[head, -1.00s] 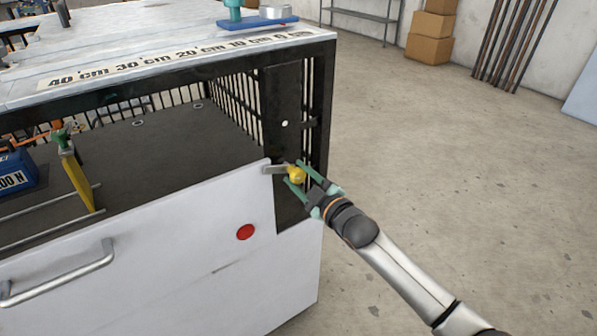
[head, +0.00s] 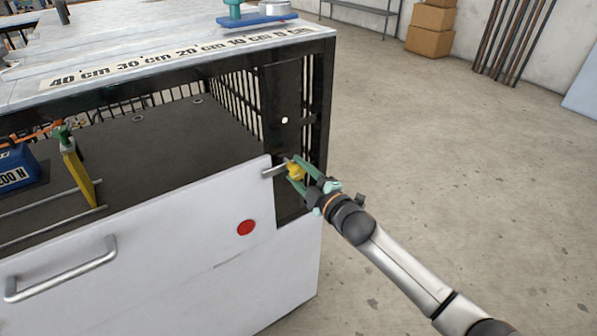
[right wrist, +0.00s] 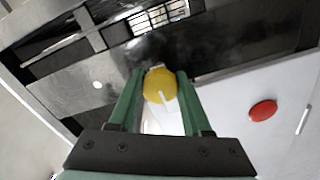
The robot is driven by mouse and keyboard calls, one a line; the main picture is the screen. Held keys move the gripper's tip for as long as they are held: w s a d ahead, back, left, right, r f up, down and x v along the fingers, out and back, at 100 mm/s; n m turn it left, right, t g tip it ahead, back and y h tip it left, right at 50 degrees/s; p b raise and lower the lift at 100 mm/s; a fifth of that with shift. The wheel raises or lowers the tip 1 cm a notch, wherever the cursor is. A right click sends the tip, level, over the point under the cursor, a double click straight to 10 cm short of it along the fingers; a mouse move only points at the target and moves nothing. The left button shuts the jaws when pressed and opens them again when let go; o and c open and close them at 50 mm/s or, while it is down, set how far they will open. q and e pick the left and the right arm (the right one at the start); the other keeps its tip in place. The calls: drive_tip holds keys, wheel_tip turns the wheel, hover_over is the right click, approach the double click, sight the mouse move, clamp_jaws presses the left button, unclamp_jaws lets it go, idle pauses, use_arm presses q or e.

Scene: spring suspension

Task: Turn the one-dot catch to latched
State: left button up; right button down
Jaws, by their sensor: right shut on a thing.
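The catch has a yellow knob (head: 295,171) on the dark corner post (head: 283,100), with a short grey tongue (head: 273,171) pointing left, slightly downward, at the top right corner of the white front panel (head: 180,235). One white dot (head: 284,120) sits on the post above it. My right gripper (head: 296,170) is shut on the yellow knob. In the right wrist view the knob (right wrist: 160,86) lies between the two green fingers (right wrist: 155,98), with a pale line on its face. The white dot (right wrist: 97,86) also shows there. My left gripper is not in view.
The white panel carries a red disc (head: 245,228) and a grey handle (head: 62,270). Behind it are a yellow plate (head: 78,176) and a blue block (head: 17,168). The bench top (head: 130,55) has a cm scale. The floor on the right is clear.

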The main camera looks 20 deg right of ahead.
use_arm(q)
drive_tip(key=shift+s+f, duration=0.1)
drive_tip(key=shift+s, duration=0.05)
use_arm(e)
drive_tip(key=shift+c, duration=1.7)
unclamp_jaws()
drive_tip(key=shift+s+d, duration=0.15)
drive_tip(key=shift+s, duration=0.3)
use_arm(q)
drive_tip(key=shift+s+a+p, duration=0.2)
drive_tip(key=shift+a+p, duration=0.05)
drive_tip(key=shift+p, duration=0.25)
use_arm(e)
drive_tip(key=v, duration=1.1)
drive_tip(key=shift+s, duration=0.25)
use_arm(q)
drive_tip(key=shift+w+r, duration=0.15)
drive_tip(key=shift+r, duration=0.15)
